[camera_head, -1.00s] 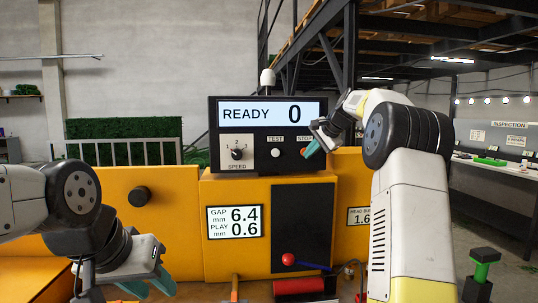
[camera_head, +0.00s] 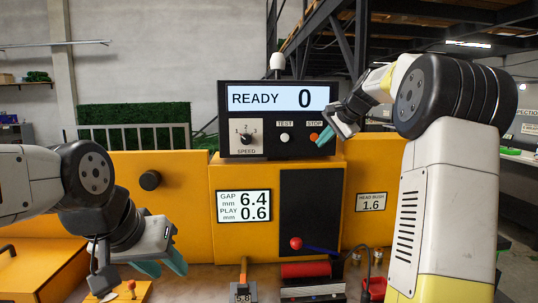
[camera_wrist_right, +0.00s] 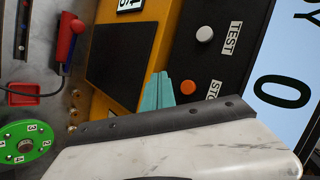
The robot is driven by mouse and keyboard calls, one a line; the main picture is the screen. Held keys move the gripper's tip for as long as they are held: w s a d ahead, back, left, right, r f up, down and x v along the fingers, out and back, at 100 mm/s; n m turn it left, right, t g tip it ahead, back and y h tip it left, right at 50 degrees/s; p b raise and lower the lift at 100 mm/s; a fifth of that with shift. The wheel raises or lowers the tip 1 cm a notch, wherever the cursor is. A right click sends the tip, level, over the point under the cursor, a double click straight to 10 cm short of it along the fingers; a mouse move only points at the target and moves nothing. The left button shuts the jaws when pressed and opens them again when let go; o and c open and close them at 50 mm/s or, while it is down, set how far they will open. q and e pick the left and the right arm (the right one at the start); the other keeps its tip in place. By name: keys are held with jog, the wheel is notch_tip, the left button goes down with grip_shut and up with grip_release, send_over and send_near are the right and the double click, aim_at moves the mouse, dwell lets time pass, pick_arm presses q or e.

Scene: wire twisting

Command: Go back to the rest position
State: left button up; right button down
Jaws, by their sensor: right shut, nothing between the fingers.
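My right gripper (camera_head: 326,139) is shut and empty, its teal fingertips close to the right of the orange STOP button (camera_head: 314,137) on the black control panel. In the right wrist view the teal fingertips (camera_wrist_right: 157,92) show beside the STOP button (camera_wrist_right: 187,87), with a gap between them. My left gripper (camera_head: 163,263) hangs low at the left, its two teal fingers apart with nothing seen between them. The display (camera_head: 277,98) reads READY 0.
The yellow machine (camera_head: 190,190) stands in front, with a gap and play readout (camera_head: 244,205) and a red-knobbed lever (camera_head: 296,243). A white TEST button (camera_head: 285,137) and speed dial (camera_head: 245,138) sit on the panel. A green numbered disc (camera_wrist_right: 25,145) shows in the right wrist view.

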jog(key=s+a+n+g, duration=0.1)
jog(key=s+a+n, duration=0.35)
jog(key=s, duration=0.75)
jog(key=s+a+f+n, duration=0.2)
jog(key=s+f, duration=0.3)
jog(key=s, duration=0.4)
jog(key=s+a+f+n+g+h, duration=0.1)
jog(key=s+a+f+n, duration=0.1)
jog(key=s+f, duration=0.3)
jog(key=s+a+f+n, duration=0.2)
jog(key=s+f, duration=0.3)
jog(key=s, duration=0.8)
jog(key=shift+s+a+n+g+h, duration=0.25)
jog(key=shift+s+n+g+h, duration=0.05)
jog(key=shift+s+n+g, duration=0.1)
